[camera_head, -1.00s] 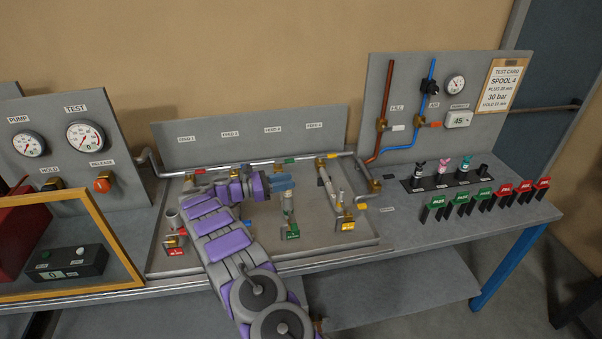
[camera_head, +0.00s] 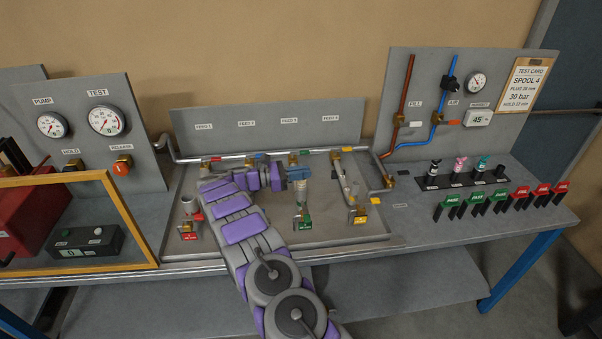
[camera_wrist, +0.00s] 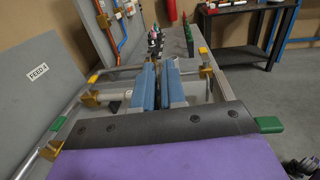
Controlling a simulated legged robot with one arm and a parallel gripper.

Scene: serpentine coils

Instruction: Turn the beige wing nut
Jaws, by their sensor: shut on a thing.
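My gripper (camera_head: 303,173) reaches in from the left, its blue fingers at the top of the pale upright fitting with a green tag (camera_head: 305,222). In the wrist view the two blue fingers (camera_wrist: 160,85) stand close together with a narrow gap. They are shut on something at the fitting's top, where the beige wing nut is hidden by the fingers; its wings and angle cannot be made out. The pale fitting's body (camera_head: 303,195) shows just below the fingers in the head view.
A similar fitting with a yellow tag (camera_head: 358,215) stands to the right, and one with a red tag (camera_head: 188,233) to the left. A pipe (camera_head: 265,157) runs behind. Black, pink and teal winged plugs (camera_head: 460,165) stand in a rack at the right.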

